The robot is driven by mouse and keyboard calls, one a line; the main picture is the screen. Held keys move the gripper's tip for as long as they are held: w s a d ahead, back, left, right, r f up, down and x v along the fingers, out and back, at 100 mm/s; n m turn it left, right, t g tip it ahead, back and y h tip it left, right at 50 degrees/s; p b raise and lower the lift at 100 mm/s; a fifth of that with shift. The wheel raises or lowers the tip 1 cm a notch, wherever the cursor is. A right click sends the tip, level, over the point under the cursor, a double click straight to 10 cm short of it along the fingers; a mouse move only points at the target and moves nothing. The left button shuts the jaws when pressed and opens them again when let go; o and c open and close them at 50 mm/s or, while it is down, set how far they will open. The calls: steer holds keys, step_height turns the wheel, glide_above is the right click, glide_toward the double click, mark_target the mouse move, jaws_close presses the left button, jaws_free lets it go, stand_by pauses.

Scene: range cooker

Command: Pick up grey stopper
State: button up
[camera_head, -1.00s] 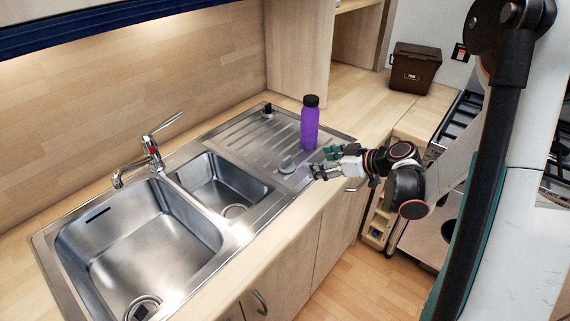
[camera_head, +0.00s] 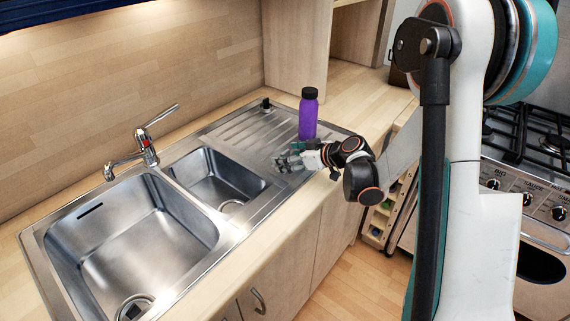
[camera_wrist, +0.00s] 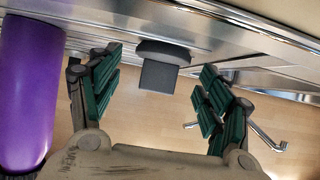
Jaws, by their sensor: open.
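The grey stopper (camera_wrist: 160,66) shows in the wrist view as a dark rounded cap with a flat squarish part. It appears between the spread fingers of my gripper (camera_wrist: 160,85), toward their tips, with visible gaps on both sides. My gripper (camera_head: 288,161) is open and empty, low over the front of the draining board in the head view.
A purple bottle (camera_head: 308,118) with a black cap stands close behind my gripper; it fills the left of the wrist view (camera_wrist: 28,90). Two sink bowls (camera_head: 130,245) and a tap (camera_head: 146,150) lie to the left.

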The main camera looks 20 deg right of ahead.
steer(key=shift+w+a+f, duration=0.15)
steer(key=shift+w, duration=0.05)
steer(key=c, duration=1)
steer(key=shift+o, duration=0.2)
